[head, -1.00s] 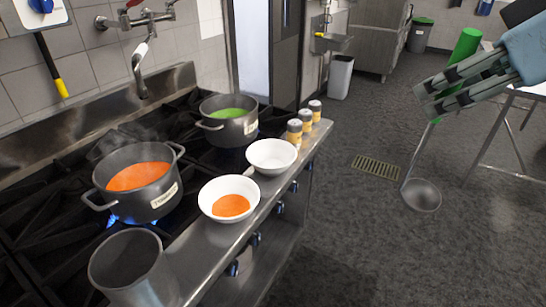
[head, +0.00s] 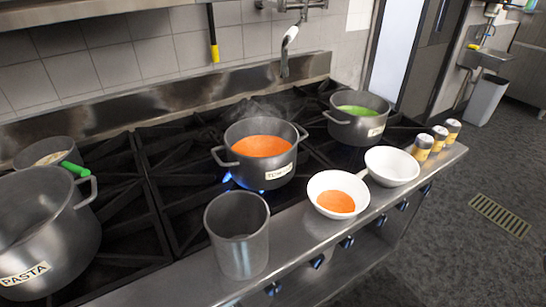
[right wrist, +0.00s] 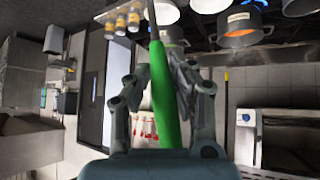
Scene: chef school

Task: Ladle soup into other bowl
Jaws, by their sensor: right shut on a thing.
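In the right wrist view my right gripper (right wrist: 172,68) is shut on the green handle of the ladle (right wrist: 164,105). The ladle's bowl is not in view now. In the head view a white bowl (head: 346,184) has orange soup in it. A second white bowl (head: 392,167) stands to its right and looks empty. The tomato pot (head: 262,170) holds orange soup over a blue flame. A pot of green soup (head: 357,129) stands behind the bowls. Neither gripper shows in the head view.
A tall grey metal container (head: 238,245) stands on the front ledge, left of the bowls. A pot labelled PASTA (head: 45,240) is at the far left. Several shakers (head: 439,138) stand right of the empty bowl. The floor at the right is clear.

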